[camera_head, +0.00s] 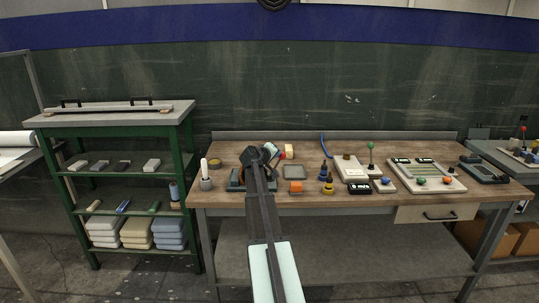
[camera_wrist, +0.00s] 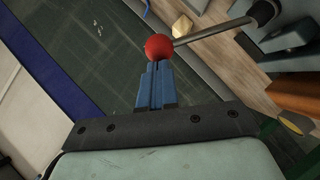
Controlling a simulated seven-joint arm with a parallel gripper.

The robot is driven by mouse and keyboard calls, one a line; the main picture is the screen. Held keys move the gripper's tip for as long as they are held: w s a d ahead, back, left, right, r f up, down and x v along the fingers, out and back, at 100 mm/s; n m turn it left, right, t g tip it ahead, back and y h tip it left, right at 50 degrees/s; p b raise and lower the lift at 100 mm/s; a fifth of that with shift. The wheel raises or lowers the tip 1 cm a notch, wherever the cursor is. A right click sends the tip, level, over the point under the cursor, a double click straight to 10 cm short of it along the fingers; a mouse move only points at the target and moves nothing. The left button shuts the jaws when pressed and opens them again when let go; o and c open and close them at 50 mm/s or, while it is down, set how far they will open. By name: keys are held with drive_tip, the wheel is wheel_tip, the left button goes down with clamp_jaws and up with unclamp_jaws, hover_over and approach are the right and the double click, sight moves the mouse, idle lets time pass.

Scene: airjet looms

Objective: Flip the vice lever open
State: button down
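The vice lever is a grey rod (camera_wrist: 215,32) with a red ball knob (camera_wrist: 158,47) at its end, seen in the wrist view. The rod runs up to the right to a dark rounded pivot (camera_wrist: 265,13). My gripper (camera_wrist: 156,66) has its blue fingers close together, with the red knob right at their tips. I cannot tell whether they touch the knob. Blue-grey vice parts (camera_wrist: 290,35) show at the right. In the head view my gripper (camera_head: 274,154) is over the left part of the workbench, and my arm partly hides the vice (camera_head: 236,178).
On the workbench (camera_head: 225,147), a white-topped cylinder (camera_head: 205,175) stands left of the vice. A green shelf (camera_head: 110,125) stands farther left.

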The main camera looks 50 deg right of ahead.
drive_tip(key=shift+s+d+f, duration=0.1)
drive_tip(key=shift+s+d, duration=0.2)
drive_tip(key=shift+s, duration=0.05)
drive_tip(key=shift+s+d, duration=0.1)
drive_tip(key=shift+s, duration=0.05)
idle(0.3)
drive_tip(key=s+a+r, duration=0.1)
drive_tip(key=a+r, duration=0.5)
drive_tip(key=a, duration=0.5)
drive_tip(key=shift+a+r, duration=0.2)
drive_tip(key=shift+a, duration=0.2)
drive_tip(key=shift+s, duration=0.1)
